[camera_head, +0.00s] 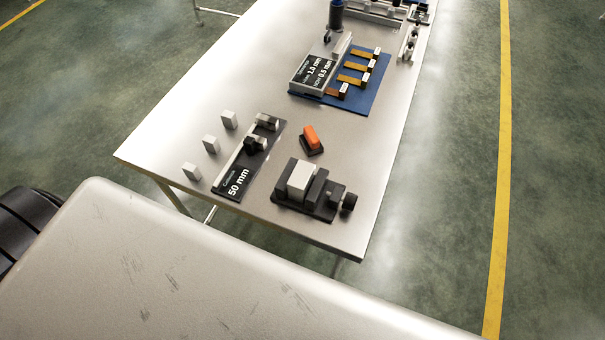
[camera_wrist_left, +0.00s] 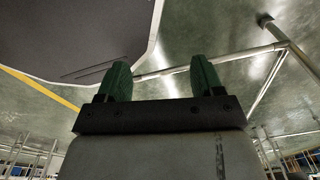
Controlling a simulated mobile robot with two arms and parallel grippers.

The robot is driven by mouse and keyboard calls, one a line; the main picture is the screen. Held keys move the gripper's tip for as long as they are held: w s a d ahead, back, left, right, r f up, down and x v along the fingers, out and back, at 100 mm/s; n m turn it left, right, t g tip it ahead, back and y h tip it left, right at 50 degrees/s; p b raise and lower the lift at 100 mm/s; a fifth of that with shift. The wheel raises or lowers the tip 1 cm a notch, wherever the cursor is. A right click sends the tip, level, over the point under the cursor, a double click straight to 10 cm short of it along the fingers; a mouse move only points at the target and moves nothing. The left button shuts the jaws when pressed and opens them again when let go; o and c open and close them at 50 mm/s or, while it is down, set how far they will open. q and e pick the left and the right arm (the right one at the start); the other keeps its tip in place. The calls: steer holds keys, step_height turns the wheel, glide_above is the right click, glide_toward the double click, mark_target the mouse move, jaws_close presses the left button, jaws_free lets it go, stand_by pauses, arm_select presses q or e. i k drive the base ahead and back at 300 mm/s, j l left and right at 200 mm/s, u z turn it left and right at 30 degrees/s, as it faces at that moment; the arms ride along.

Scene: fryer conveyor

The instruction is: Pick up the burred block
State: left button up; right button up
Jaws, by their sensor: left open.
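A pale block (camera_head: 300,177) sits between the dark jaws of a small black vise (camera_head: 322,205) near the table's front right corner. I cannot make out a burr on any block, so I cannot tell which is the burred one. My left gripper (camera_wrist_left: 161,80) shows in the left wrist view, with two green fingers wide apart and nothing between them. It is away from the blocks and is not seen in the head view. My right gripper is not in view.
A black "50 mm" gauge plate (camera_head: 231,186) lies beside the small blocks. An orange piece on a dark base (camera_head: 311,138) stands behind the vise. A blue board (camera_head: 357,101) with labelled gauges lies further back. The table (camera_head: 185,117) has bare room at its left.

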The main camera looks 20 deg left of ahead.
mark_target(300, 182)
steer(key=k+j+z, duration=0.1)
steer(key=j+z, duration=0.2)
steer(key=k+j+z, duration=0.25)
steer(key=j, duration=0.2)
steer(key=j+z, duration=0.3)
steer(key=k+j+z, duration=0.25)
steer(key=k+j, duration=0.05)
steer(key=j, duration=0.05)
